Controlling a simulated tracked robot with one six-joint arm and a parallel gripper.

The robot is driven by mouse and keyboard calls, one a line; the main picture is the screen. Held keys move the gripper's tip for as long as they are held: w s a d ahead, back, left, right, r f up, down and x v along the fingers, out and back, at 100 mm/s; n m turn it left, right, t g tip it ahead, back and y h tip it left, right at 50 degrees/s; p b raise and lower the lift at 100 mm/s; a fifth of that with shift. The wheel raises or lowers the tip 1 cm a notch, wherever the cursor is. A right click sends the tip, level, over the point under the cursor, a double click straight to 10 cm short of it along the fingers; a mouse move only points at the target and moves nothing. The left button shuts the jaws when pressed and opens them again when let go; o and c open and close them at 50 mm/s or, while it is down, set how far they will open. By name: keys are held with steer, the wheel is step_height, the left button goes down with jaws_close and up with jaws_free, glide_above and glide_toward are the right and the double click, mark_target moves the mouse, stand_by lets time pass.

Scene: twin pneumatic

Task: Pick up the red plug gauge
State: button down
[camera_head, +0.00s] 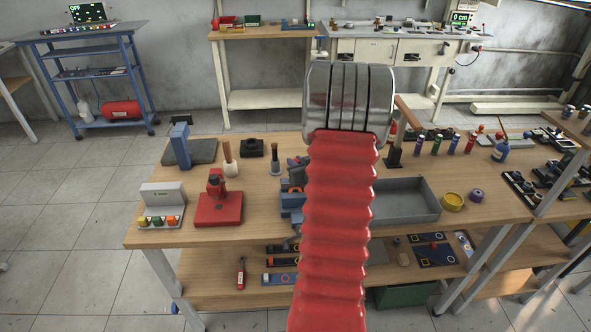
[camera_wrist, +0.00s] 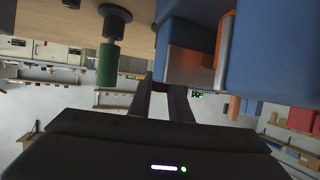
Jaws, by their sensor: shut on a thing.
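In the wrist view my gripper (camera_wrist: 163,82) points at the workbench, with its two dark fingers close together. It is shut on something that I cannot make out. A grey metal block (camera_wrist: 190,66) shows by the fingertips, beside large blue parts (camera_wrist: 270,55) and an orange strip (camera_wrist: 226,45). In the head view my gripper is hidden. A small red upright piece (camera_head: 470,143) stands in a row at the right; I cannot tell whether it is the red plug gauge. No red plug gauge is clear in the wrist view.
A green cylinder (camera_wrist: 107,64) with a black round end is left of the fingers in the wrist view. In the head view, the workbench (camera_head: 250,250) carries a red press (camera_head: 218,205), a grey tray (camera_head: 408,210), a yellow ring (camera_head: 453,201) and a partly hidden blue fixture (camera_head: 290,203).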

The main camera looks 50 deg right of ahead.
steer(key=shift+r, duration=0.1)
step_height(320, 180, up, 10)
steer(key=shift+f, duration=0.1)
stand_by(0.5)
steer(key=shift+s, duration=0.1)
stand_by(0.5)
